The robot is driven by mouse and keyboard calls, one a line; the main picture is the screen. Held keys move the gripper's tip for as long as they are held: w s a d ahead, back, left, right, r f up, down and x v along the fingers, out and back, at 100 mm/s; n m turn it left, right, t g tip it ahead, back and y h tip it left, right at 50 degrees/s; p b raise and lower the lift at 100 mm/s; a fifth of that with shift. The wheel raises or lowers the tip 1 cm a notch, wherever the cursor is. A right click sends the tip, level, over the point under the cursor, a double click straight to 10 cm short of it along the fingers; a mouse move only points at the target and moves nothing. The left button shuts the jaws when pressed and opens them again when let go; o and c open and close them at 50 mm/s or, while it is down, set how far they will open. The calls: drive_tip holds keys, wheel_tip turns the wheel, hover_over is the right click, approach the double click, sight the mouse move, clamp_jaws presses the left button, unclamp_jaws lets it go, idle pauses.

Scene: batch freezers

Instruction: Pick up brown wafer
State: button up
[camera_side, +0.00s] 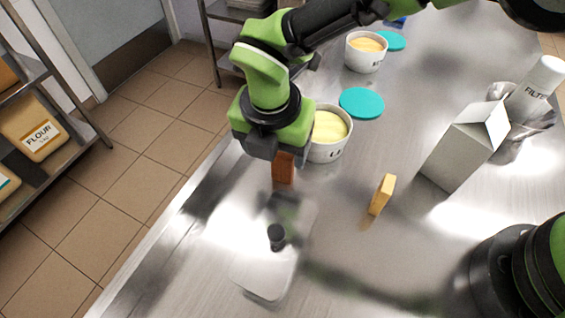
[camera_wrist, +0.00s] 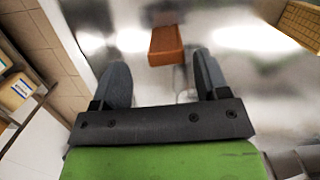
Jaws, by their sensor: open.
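The brown wafer (camera_side: 284,168) is a small reddish-brown block right below my gripper (camera_side: 268,152) in the side view. In the wrist view the brown wafer (camera_wrist: 166,45) lies ahead of the fingertips, in line with the gap between the two dark fingers of my gripper (camera_wrist: 161,62). The fingers are spread apart with nothing held between them. In the side view the gripper hides the wafer's upper part, and I cannot tell whether a finger touches it.
A yellow wafer (camera_side: 382,194) stands to the right. White tubs of yellow filling (camera_side: 329,150) (camera_side: 366,52) and teal lids (camera_side: 361,103) stand behind. A grey open carton (camera_side: 462,150) is at right. A metal plate with a black knob (camera_side: 276,237) is in front.

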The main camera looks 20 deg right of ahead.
sight(282, 154)
drive_tip(key=f, duration=0.2)
drive_tip(key=d+f, duration=0.1)
drive_tip(key=f, duration=0.2)
drive_tip(key=shift+w, duration=0.2)
drive_tip(key=c, duration=1)
